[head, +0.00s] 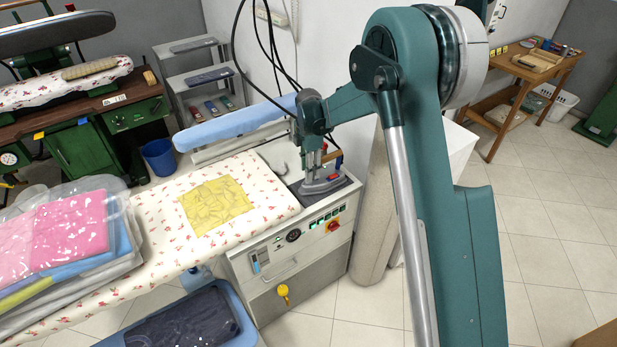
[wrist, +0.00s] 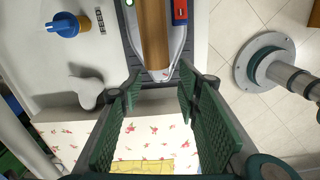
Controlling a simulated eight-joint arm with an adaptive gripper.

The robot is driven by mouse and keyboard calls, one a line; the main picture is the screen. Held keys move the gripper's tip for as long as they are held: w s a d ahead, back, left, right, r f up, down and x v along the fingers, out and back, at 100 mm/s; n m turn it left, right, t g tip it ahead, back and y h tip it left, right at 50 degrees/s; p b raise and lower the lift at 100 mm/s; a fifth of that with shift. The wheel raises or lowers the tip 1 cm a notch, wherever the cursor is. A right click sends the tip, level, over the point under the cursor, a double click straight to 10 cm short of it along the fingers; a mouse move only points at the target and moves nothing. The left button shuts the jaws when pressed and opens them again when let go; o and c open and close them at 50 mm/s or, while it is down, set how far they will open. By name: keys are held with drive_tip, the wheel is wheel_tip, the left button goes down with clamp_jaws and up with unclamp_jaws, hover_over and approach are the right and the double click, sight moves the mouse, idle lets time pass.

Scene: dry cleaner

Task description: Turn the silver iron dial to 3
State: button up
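The silver iron (head: 322,186) sits on a dark rest at the right end of the ironing table, its brown handle (head: 331,155) partly behind my gripper (head: 316,150). In the wrist view the brown handle (wrist: 154,35) shows at top centre, over the silver iron body (wrist: 178,50), with a red and blue part (wrist: 180,12) beside it. My gripper (wrist: 160,120) is open, with its green ridged pads wide apart and nothing between them. It is close above the iron; contact cannot be told. I cannot make out the dial or its numbers clearly.
The ironing table (head: 155,238) carries a yellow cloth (head: 216,205) and bagged pink clothes (head: 65,235). A blue padded arm (head: 235,123) stands behind it. A blue knob (wrist: 66,24) and a grey hook-like piece (wrist: 88,90) lie left of the iron. A control panel (head: 300,232) faces front.

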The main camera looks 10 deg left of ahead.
drive_tip(key=shift+f, duration=1.95)
drive_tip(key=shift+c, duration=0.2)
drive_tip(key=c, duration=0.8)
